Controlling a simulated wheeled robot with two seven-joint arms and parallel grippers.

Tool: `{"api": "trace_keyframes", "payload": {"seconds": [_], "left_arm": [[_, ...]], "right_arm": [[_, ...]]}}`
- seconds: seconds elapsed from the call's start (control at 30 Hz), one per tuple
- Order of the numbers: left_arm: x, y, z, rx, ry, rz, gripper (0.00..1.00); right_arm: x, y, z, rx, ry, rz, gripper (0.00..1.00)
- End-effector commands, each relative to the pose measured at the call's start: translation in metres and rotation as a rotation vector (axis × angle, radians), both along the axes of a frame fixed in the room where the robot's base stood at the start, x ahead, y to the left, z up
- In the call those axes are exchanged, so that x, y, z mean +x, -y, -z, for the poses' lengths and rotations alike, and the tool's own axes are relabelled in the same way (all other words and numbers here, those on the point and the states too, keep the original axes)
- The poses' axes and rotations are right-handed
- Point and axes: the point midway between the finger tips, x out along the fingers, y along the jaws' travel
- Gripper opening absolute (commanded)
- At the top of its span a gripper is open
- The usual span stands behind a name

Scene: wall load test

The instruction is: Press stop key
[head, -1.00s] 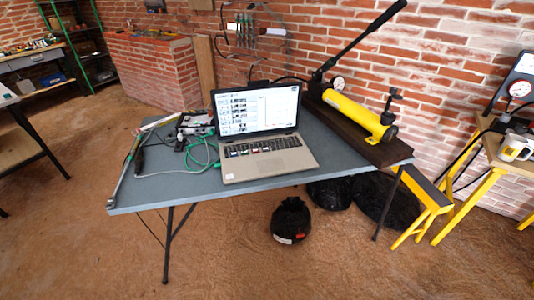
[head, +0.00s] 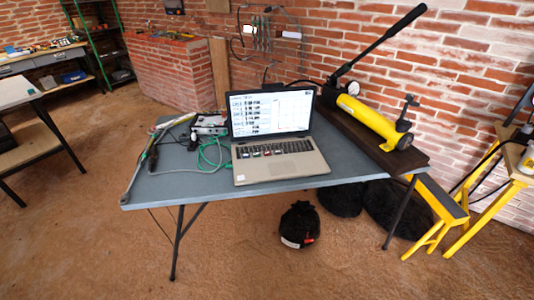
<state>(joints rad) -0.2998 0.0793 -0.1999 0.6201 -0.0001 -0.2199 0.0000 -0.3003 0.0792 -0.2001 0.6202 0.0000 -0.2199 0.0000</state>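An open laptop (head: 278,166) stands on a grey folding table (head: 190,188) in the head view. Its screen (head: 270,112) is lit and shows rows of small panels and a plotted curve. Along the keyboard (head: 275,149) lie several small coloured keys, among them red, green and dark ones. They are too small to read, so I cannot tell which one is the stop key. Neither of my grippers shows in the view.
A yellow hand pump (head: 370,120) with a long black lever lies on a dark board at the table's right. Green cable (head: 208,155), a small device and a long metal tool (head: 138,172) lie left of the laptop. A yellow stool (head: 435,205) stands at right. Black bags lie below.

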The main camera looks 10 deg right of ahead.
Motion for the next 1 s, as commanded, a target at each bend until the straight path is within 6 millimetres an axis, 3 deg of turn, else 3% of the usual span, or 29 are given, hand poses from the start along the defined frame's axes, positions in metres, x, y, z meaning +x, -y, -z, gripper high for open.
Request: {"api": "trace_keyframes", "payload": {"seconds": [0.03, 0.07, 0.1, 1.0], "left_arm": [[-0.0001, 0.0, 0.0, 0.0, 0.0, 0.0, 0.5], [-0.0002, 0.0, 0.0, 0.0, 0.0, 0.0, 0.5], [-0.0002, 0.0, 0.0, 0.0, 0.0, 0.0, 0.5], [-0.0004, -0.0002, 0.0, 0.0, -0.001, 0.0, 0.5]], "right_arm": [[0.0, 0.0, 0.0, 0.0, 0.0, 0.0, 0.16], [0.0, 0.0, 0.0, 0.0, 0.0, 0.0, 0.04], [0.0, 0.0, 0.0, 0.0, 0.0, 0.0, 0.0], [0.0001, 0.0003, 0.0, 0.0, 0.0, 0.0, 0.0]]}}
